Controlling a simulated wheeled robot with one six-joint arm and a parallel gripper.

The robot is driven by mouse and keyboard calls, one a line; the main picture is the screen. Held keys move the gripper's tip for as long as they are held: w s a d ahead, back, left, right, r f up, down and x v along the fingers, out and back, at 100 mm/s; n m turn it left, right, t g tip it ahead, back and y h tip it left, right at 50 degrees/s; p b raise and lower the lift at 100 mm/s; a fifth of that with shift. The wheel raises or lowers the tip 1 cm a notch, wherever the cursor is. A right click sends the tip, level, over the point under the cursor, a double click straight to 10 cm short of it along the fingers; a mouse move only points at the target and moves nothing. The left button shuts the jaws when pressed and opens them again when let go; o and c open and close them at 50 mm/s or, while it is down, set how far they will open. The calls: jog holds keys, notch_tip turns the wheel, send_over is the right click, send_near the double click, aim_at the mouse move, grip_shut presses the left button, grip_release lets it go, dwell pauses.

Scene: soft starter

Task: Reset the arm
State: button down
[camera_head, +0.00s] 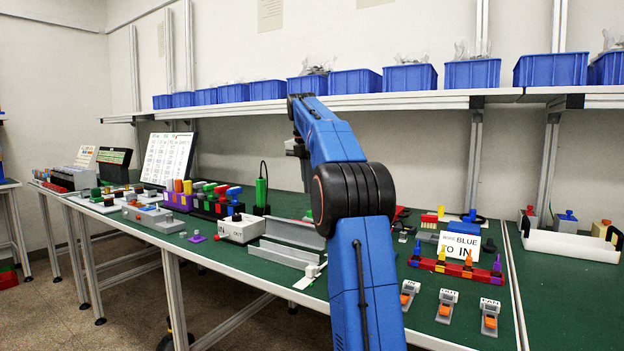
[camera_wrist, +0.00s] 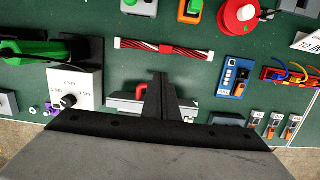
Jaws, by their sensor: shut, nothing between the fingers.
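My blue arm (camera_head: 350,190) rises from the bottom of the head view, bends at a black joint, and reaches up and left over the green bench (camera_head: 420,273).
A shelf with blue bins (camera_head: 410,77) runs along the wall behind. A red striped bar (camera_wrist: 170,47), a white dial box (camera_wrist: 75,88) and a blue board (camera_wrist: 233,76) lie below my gripper. A "BLUE TO IN" sign (camera_head: 459,247) and a white tray (camera_head: 570,245) are right of my arm.

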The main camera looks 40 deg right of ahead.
jog(key=shift+w+d+r, duration=0.2)
jog(key=shift+d+r, duration=0.3)
jog(key=shift+d, duration=0.05)
jog(key=shift+w+d+r, duration=0.15)
jog(key=shift+d+r, duration=0.35)
jog(key=s+a+f+m+t, duration=0.1)
jog(key=s+a+f+m, duration=0.1)
jog(key=s+a+m, duration=0.35)
jog(key=s+a+f+m, duration=0.25)
jog(key=s+a, duration=0.35)
jog(key=a, duration=0.4)
jog(key=s+a+f+m+t, duration=0.1)
jog(key=s+a+f+m, duration=0.15)
jog(key=s+a, duration=0.45)
jog(key=s+a+f+m+t, duration=0.1)
jog(key=s+a+f+m, duration=0.4)
jog(key=s+f, duration=0.6)
jog(key=s+a+f+m+t+y, duration=0.1)
jog(key=s+a+f+m, duration=0.5)
jog(key=s+f, duration=0.5)
notch_tip(320, 180, down, 3)
jog(key=shift+s+a+r+y, duration=0.1)
jog(key=shift+s+a+y, duration=0.25)
jog(key=shift+a, duration=0.7)
